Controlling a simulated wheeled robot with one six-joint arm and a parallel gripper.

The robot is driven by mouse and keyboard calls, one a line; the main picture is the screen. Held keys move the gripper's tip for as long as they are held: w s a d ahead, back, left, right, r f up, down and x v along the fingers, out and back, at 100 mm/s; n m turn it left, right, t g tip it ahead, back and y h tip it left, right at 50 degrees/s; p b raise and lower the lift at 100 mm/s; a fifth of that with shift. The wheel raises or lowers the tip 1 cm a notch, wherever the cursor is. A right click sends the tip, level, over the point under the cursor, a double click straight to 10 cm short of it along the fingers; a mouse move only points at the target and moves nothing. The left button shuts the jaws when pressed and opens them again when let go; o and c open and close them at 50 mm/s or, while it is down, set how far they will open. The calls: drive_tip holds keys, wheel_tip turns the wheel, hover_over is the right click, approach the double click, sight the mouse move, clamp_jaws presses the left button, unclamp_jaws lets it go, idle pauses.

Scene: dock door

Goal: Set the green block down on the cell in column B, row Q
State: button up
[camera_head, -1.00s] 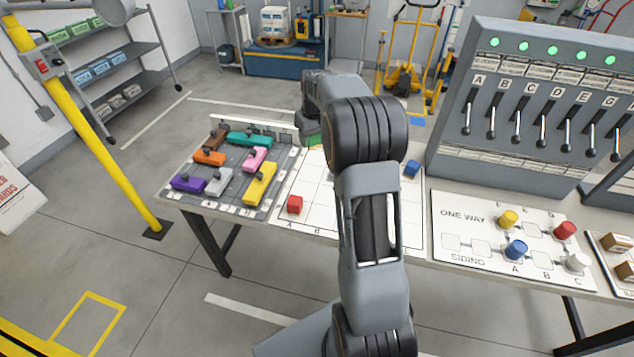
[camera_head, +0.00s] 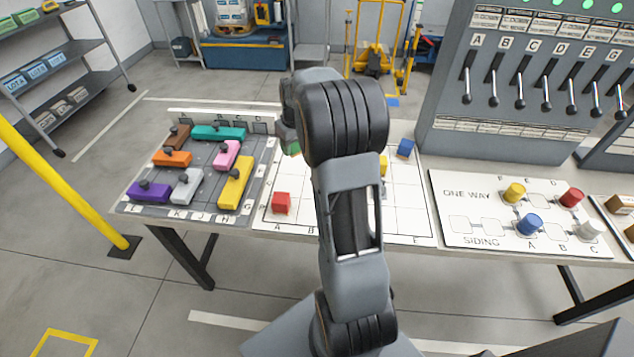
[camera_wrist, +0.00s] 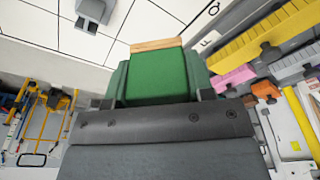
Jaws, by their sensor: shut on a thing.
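The green block (camera_wrist: 158,75) fills the middle of the wrist view, between the two fingers of my gripper (camera_wrist: 160,82), which is shut on it. In the head view only a small green part (camera_head: 291,149) shows beside my arm, at the back left of the white grid board (camera_head: 402,215). The letters A, B and E are legible along the board's front edge. My arm covers the middle of the board, and I cannot make out row Q. Whether the block touches the board is hidden.
A red block (camera_head: 281,203) sits at the front left, in column A. A yellow block (camera_head: 383,165) and a blue block (camera_head: 405,147) are at the back right. A grey tray (camera_head: 130,207) of coloured handled pieces lies left; a lever panel (camera_head: 480,125) stands right.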

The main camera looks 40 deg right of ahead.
drive_tip(key=s+f, duration=0.2)
drive_tip(key=s+d+f, duration=0.1)
drive_tip(key=s, duration=0.1)
drive_tip(key=s+d+f, duration=0.1)
drive_tip(key=s+f, duration=0.1)
drive_tip(key=shift+s+d+f, duration=0.1)
drive_tip(key=shift+s+f, duration=0.15)
drive_tip(key=shift+f, duration=0.1)
drive_tip(key=shift+s+d+f, duration=0.15)
drive_tip(key=shift+s+f, duration=0.3)
drive_tip(key=shift+f, duration=0.15)
drive_tip(key=shift+s+d+f, duration=0.1)
drive_tip(key=shift+s+f, duration=0.05)
drive_tip(key=shift+f, duration=0.75)
drive_tip(key=shift+s+f, duration=0.1)
drive_tip(key=shift+f, duration=0.8)
drive_tip(key=shift+f, duration=0.2)
drive_tip(key=o, duration=1)
